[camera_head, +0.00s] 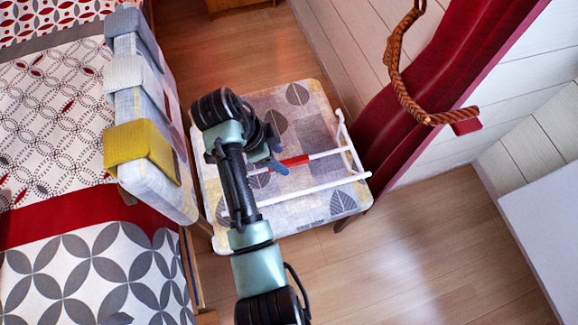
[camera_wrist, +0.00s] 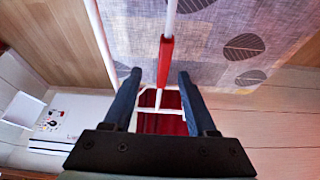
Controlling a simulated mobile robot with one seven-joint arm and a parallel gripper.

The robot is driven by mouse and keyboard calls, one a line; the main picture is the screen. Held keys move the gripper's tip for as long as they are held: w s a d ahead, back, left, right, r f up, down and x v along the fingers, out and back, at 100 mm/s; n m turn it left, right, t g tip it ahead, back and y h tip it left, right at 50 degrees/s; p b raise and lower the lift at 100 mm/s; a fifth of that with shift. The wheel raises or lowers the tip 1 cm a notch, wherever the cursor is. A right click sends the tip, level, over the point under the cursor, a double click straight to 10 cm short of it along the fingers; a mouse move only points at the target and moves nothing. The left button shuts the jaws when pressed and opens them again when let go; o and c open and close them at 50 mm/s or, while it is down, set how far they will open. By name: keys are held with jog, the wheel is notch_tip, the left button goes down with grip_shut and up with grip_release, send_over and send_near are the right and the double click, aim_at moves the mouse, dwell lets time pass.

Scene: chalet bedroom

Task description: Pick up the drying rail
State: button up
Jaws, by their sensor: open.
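The drying rail (camera_head: 318,188) is a white rod frame with a red section on one bar. It lies on a grey leaf-patterned seat (camera_head: 330,205) in the head view, its right end near the seat's right edge. My arm hides part of its left side. My gripper (camera_head: 276,158) is over the seat, near the red section. In the wrist view, my gripper (camera_wrist: 160,74) is open, with one dark finger on each side of the red section of the drying rail (camera_wrist: 165,60). I cannot tell whether the fingers touch it.
A bed (camera_head: 60,120) with a patterned cover is on the left. A padded backrest with folded cloths, one yellow (camera_head: 140,140), stands beside the seat. A red curtain (camera_head: 400,125) and rope (camera_head: 405,95) hang at the right. Wooden floor (camera_head: 420,255) is clear at lower right.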

aim_at(286, 162)
jog(key=b+x, duration=0.1)
jog(key=x, duration=0.3)
jog(key=b+x, duration=0.1)
jog(key=x, duration=0.1)
jog(key=shift+w+d+f+b, duration=0.1)
jog(key=shift+w+f+b, duration=0.2)
jog(key=shift+b, duration=0.05)
grip_shut()
dwell(1.1)
